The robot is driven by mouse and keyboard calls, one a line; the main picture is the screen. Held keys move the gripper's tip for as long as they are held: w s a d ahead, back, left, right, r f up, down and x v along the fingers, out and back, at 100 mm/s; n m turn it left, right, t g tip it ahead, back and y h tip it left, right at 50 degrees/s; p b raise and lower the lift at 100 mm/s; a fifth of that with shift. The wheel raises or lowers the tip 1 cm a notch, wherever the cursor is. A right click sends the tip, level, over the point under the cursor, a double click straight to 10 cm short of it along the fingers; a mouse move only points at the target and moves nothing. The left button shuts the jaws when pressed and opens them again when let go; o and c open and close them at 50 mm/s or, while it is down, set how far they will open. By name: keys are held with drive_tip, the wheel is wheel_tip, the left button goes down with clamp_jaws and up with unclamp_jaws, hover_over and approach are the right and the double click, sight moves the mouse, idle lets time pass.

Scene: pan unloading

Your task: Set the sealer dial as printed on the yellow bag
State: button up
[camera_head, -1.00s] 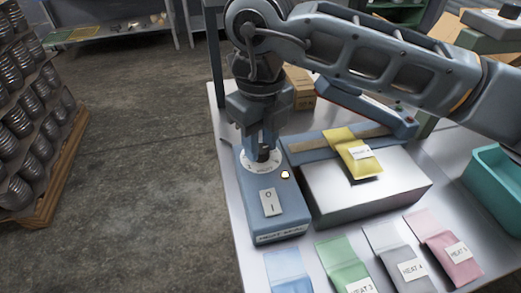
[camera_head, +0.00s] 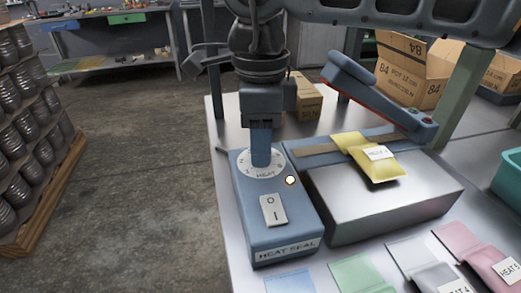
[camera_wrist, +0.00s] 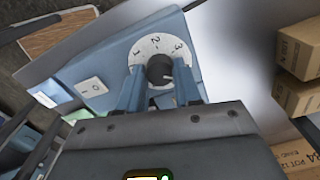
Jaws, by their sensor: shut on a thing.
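The sealer control box (camera_head: 275,215) is blue, with a white dial plate (camera_head: 277,171) marked HEAT on its top. My gripper (camera_head: 262,162) points straight down and is shut on the dial knob. The fingers hide the knob in the head view. In the wrist view the black knob (camera_wrist: 160,70) sits between my fingers (camera_wrist: 160,84), with 1, 2 and 3 readable on the plate (camera_wrist: 147,47). I cannot tell which number the knob points to. The yellow bag (camera_head: 385,170) lies across the sealer bar. Its white label (camera_head: 379,153) is too small to read surely.
A switch (camera_head: 273,209) and a glowing lamp (camera_head: 290,180) are on the box. The raised sealer arm (camera_head: 375,95) stands behind the bag. Blue, green, grey and pink bags (camera_head: 365,275) lie along the front. Cartons (camera_head: 410,70) stand at the back right.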

drive_tip(key=shift+n+b, duration=0.4)
drive_tip(key=shift+n, duration=0.4)
drive_tip(key=o, duration=1)
drive_tip(key=shift+o, duration=0.2)
drive_tip(key=shift+r, duration=0.1)
wheel_tip(320, 180, up, 8)
drive_tip(key=shift+f, duration=0.15)
